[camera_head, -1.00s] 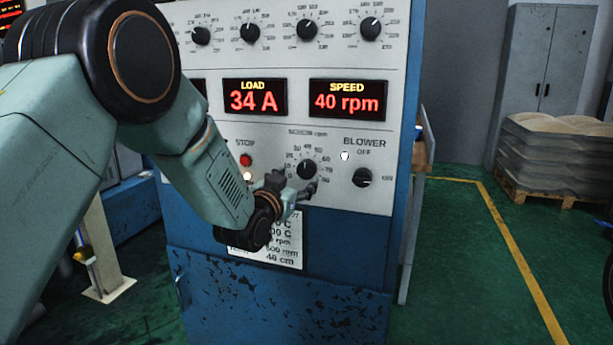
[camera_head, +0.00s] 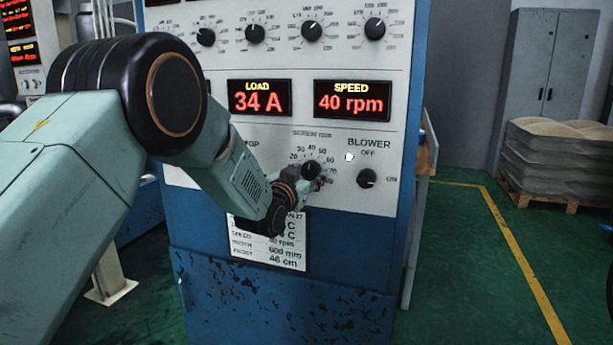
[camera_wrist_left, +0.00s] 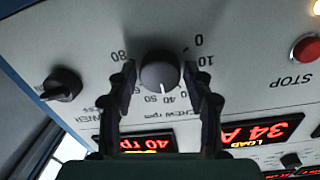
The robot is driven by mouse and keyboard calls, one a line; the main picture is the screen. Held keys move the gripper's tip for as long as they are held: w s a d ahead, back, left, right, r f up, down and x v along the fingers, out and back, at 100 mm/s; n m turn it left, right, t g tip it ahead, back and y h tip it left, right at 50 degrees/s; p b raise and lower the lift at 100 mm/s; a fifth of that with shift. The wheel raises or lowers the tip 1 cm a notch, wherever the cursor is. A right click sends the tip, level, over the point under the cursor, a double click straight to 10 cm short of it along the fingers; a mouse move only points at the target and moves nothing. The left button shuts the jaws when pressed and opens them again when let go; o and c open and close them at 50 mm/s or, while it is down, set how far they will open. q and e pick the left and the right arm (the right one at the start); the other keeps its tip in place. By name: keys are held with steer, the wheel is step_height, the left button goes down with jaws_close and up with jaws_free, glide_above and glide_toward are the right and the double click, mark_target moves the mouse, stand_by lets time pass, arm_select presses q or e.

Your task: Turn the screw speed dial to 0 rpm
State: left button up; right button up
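The screw speed dial (camera_head: 311,169) is a dark round knob on the pale panel, below the red display (camera_head: 352,101) that reads 40 rpm. In the left wrist view the dial (camera_wrist_left: 160,72) sits between the two fingers of my left gripper (camera_wrist_left: 163,82), its white mark pointing near 40. The fingers are open on either side, with small gaps to the knob. In the head view my left gripper (camera_head: 312,178) is at the dial and partly covers its lower scale. My right gripper is not in view.
The blower knob (camera_head: 367,178) is close to the right of the dial. A red stop button (camera_wrist_left: 306,48) shows in the left wrist view. Several temperature knobs (camera_head: 312,32) line the panel above. A white placard (camera_head: 262,250) is below the gripper.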

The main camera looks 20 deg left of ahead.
arm_select(q)
steer(key=c, duration=0.8)
steer(key=shift+o, duration=0.2)
steer(key=shift+n, duration=0.3)
steer(key=n+p, duration=0.2)
steer(key=n, duration=0.2)
steer(key=shift+d+n+p, duration=0.1)
steer(key=shift+n+p, duration=0.2)
steer(key=shift+p, duration=0.05)
steer(key=n+p, duration=0.2)
steer(key=n, duration=0.3)
steer(key=shift+n, duration=0.3)
steer(key=n+p, duration=0.1)
steer(key=n, duration=0.2)
steer(key=shift+d+n, duration=0.1)
steer(key=shift+n, duration=0.3)
steer(key=n+p, duration=0.1)
steer(key=n, duration=0.2)
steer(key=shift+n+y, duration=0.3)
steer(key=shift+n, duration=0.1)
steer(key=n+p, duration=0.1)
steer(key=n, duration=0.5)
steer(key=shift+d+r, duration=0.1)
steer(key=shift+r, duration=0.05)
steer(key=shift+n, duration=0.3)
